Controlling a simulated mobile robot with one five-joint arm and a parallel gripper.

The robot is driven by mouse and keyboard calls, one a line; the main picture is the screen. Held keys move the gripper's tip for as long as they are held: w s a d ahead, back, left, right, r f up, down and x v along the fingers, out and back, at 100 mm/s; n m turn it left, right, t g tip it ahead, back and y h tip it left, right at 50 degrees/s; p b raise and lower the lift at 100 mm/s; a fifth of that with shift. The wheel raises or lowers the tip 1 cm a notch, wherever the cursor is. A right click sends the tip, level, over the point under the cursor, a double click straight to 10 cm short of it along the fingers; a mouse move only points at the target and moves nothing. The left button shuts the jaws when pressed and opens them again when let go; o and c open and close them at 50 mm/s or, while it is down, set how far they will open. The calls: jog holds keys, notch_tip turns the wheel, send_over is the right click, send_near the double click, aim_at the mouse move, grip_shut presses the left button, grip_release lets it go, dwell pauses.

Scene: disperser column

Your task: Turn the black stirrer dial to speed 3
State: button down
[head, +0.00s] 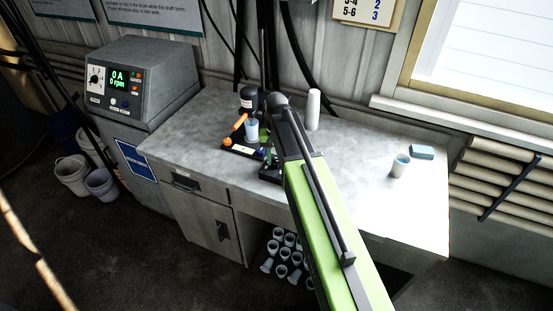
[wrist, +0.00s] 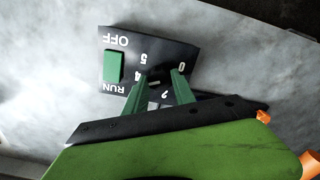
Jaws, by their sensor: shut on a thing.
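The black control panel (wrist: 128,45) fills the middle of the wrist view, with white numbers printed upside down around the dial; 0, 2, 4 and 5 can be read. The black stirrer dial (wrist: 157,78) is mostly hidden between my green fingers, and its pointer cannot be made out. My gripper (wrist: 160,82) is shut on the dial. In the head view the panel's dark base (head: 269,174) shows at the end of my arm, and the dial is hidden there.
A green rocker switch (wrist: 114,67) sits beside the dial, between OFF and RUN. On the bench (head: 350,170) stand the stirrer column (head: 249,98), a blue beaker (head: 251,131), a white roll (head: 314,110) and a cup (head: 400,166). The console (head: 130,80) reads 0 A, 0 rpm.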

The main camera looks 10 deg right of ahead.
aim_at(276, 161)
jog(key=n, duration=0.4)
jog(key=shift+n, duration=1.8)
jog(key=c, duration=1)
grip_release()
jog(key=shift+c, duration=0.2)
notch_tip(276, 161, up, 17)
jog(key=p, duration=1.7)
jog(key=shift+r, duration=0.2)
